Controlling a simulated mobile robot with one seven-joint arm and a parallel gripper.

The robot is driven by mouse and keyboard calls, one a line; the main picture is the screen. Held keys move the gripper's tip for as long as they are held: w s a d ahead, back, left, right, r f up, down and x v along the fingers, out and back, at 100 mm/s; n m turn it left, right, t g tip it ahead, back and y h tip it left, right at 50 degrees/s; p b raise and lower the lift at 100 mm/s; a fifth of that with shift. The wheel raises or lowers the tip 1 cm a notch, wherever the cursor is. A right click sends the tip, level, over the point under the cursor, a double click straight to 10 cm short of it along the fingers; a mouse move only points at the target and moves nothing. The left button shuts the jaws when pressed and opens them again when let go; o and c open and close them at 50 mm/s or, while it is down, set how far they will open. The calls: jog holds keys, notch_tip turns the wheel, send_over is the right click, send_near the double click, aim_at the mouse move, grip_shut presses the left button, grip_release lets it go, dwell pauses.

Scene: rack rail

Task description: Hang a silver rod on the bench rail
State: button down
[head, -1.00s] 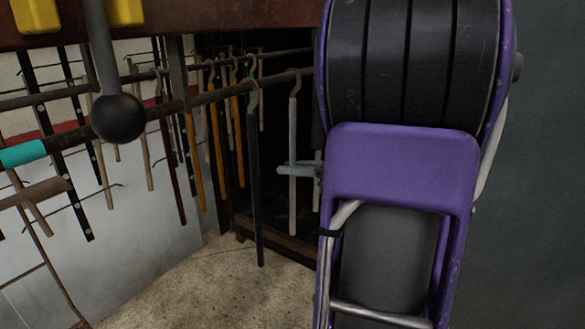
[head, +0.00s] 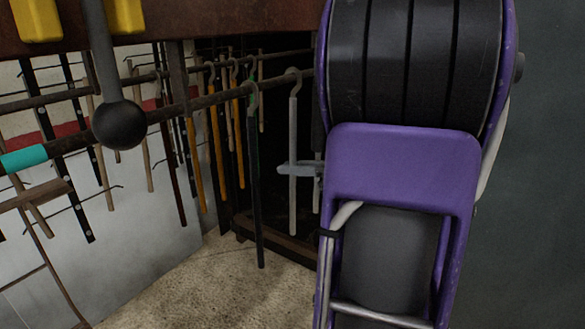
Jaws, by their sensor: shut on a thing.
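The silver rod (head: 292,150) hangs upright near the right end of the front rail (head: 205,103), just left of my purple arm. Its curved hook is at the height of the rail and overlaps it in the picture. I cannot tell whether the hook rests on the rail or is only in front of or behind it. My gripper (head: 298,169) is shut on the silver rod partway down its shaft. Only its pale grey finger end shows; the rest is hidden behind my arm.
A dark hooked rod (head: 255,180) hangs on the rail just left of the silver rod. Several orange, brown and black rods hang further left and behind. A dark ball-ended lever (head: 118,124) and a teal sleeve (head: 22,159) are at left.

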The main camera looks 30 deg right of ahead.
jog(key=shift+s+r, duration=0.1)
jog(key=shift+r, duration=0.35)
jog(key=shift+r+p, duration=0.1)
jog(key=shift+p, duration=0.2)
jog(key=shift+s+d+r+p, duration=0.3)
jog(key=shift+s+r, duration=0.15)
jog(key=shift+r, duration=0.1)
jog(key=shift+s, duration=0.1)
jog(key=f+v, duration=0.1)
jog(key=v, duration=0.5)
jog(key=shift+s+f, duration=0.25)
jog(key=shift+s, duration=0.2)
jog(key=shift+d, duration=0.1)
